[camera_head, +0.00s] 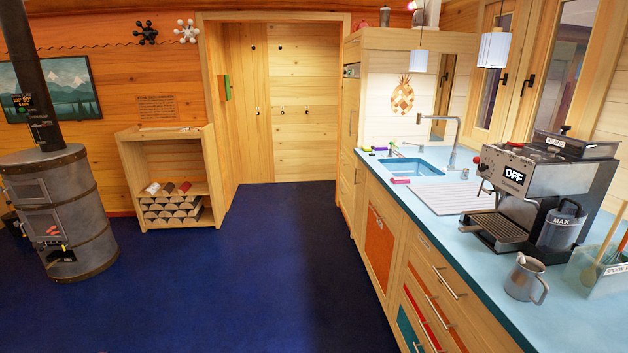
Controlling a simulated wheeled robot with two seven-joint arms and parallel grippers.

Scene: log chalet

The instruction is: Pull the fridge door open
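I cannot make out a fridge for certain. A tall wooden cabinet (350,125) stands at the far end of the counter, beside the doorway. Its front is seen at a steep angle and looks shut, with a thin vertical handle faintly visible. I cannot tell whether a fridge is behind its panels. Neither of my grippers is in view.
A blue counter (408,213) with a sink (413,168), coffee machine (548,190) and metal jug (525,279) runs along the right, above drawers. A stove (62,212) and log shelf (147,145) stand left. The dark blue floor (240,270) between is clear.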

